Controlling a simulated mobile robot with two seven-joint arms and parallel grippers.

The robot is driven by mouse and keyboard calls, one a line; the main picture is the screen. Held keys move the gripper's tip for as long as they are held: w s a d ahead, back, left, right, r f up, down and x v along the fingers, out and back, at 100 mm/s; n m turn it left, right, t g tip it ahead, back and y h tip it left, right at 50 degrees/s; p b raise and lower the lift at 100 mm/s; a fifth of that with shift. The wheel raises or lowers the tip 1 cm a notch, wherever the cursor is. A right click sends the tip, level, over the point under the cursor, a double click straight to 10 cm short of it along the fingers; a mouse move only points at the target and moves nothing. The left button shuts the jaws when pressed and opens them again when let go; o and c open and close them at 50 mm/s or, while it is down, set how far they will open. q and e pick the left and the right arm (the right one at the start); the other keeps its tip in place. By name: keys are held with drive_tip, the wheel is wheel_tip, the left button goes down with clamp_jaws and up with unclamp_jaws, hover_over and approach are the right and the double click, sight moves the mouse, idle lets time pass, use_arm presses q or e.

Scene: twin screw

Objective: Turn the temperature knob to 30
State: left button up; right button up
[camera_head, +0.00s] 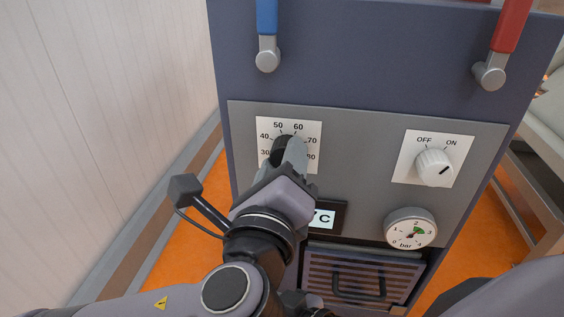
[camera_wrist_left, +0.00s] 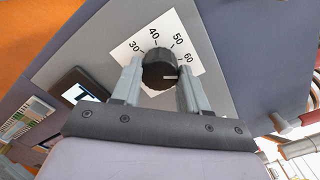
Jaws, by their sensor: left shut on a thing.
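The black temperature knob (camera_head: 283,143) sits on a white dial plate (camera_head: 265,127) at the left of the grey panel. In the head view my left gripper covers much of it. In the left wrist view the knob (camera_wrist_left: 157,66) is between the two fingers of my left gripper (camera_wrist_left: 160,82), which is shut on it. Its white mark points right, past 60, toward the part of the scale hidden by a finger. The 30 label (camera_wrist_left: 134,47) is at the scale's left end. My right gripper is not in view.
A white OFF/ON knob (camera_head: 435,167) and a pressure gauge (camera_head: 411,229) are on the panel's right. A small display (camera_head: 324,218) is partly hidden behind my left gripper. Blue (camera_head: 267,30) and red (camera_head: 506,40) levers hang above. A pale wall (camera_head: 110,110) stands left.

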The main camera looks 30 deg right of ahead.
use_arm(q)
drive_tip(key=o, duration=1.1)
drive_tip(key=shift+c, duration=0.2)
drive_tip(key=p+v, duration=0.1)
drive_tip(key=v, duration=0.6)
drive_tip(key=shift+p, duration=0.3)
drive_tip(key=shift+a, duration=0.1)
